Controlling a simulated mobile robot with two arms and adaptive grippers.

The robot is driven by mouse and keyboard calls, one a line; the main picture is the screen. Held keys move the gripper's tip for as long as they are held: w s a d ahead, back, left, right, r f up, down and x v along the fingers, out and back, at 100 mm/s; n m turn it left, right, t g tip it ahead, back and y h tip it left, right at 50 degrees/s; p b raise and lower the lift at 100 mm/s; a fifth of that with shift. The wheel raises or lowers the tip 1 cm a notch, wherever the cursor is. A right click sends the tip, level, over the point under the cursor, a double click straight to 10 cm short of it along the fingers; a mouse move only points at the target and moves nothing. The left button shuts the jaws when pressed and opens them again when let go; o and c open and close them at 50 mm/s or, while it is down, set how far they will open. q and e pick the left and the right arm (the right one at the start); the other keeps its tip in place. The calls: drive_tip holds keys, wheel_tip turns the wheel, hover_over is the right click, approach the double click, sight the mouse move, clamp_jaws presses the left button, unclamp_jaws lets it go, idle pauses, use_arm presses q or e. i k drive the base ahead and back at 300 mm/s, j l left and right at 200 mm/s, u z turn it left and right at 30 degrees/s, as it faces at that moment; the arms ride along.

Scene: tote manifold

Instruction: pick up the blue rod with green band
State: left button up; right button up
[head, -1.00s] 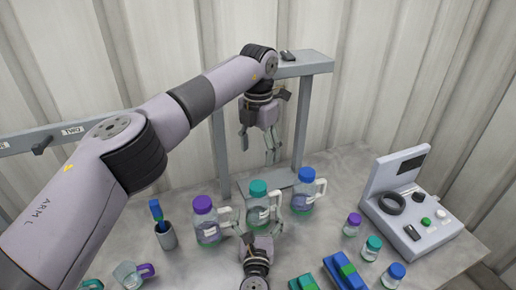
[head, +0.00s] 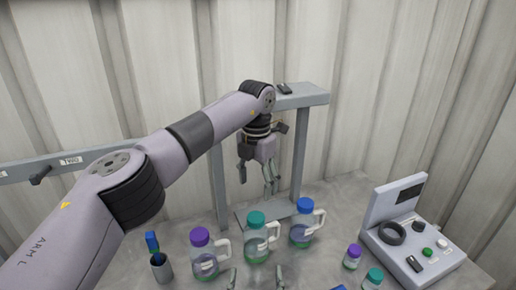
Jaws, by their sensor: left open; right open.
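A blue rod (head: 152,241) with a greenish band stands in a small grey cup (head: 162,268) at the lower left of the head view; its lower part is hidden inside the cup. My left gripper (head: 257,178) hangs open and empty under the grey frame, behind the jugs and well to the right of and above the rod. My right gripper (head: 256,281) shows only its fingertips at the bottom edge. It is open, in front of the jugs and right of the cup.
Jugs with purple (head: 200,237), teal (head: 257,219) and blue (head: 305,206) lids stand in a row. Small bottles with purple (head: 353,251) and teal (head: 375,274) caps stand at right, near a grey control box (head: 428,262). A grey frame (head: 300,150) stands behind.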

sight(150, 238)
drive_tip(key=k+l, duration=0.3)
drive_tip(key=k, duration=0.15)
drive_tip(key=k+l, duration=0.25)
drive_tip(key=k, duration=0.2)
drive_tip(key=k+l, duration=0.3)
drive_tip(key=k, duration=0.15)
